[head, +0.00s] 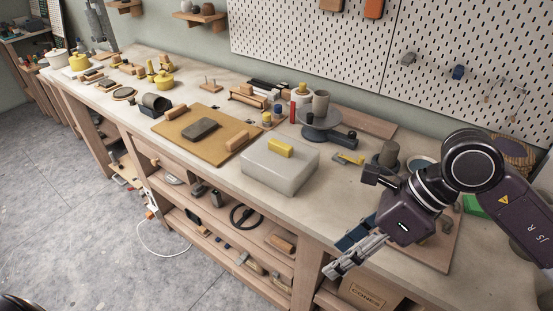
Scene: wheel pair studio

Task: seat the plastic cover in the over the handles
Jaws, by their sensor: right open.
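A pale, translucent block-shaped piece (268,172), which may be the plastic cover, sits on the workbench near its front edge in the head view. A small yellow block (281,148) rests on its top. I cannot tell which parts are the handles. My right gripper (348,256) is open and appears empty, to the right of and nearer the camera than the pale piece, over the bench's front edge. It is apart from the pale piece. My left gripper does not show.
A tan board (178,136) with a dark block (201,129) lies left of the pale piece. A grey turntable (321,126) stands behind it. Open shelves below hold a steering wheel (246,216). Bare bench lies right of the pale piece.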

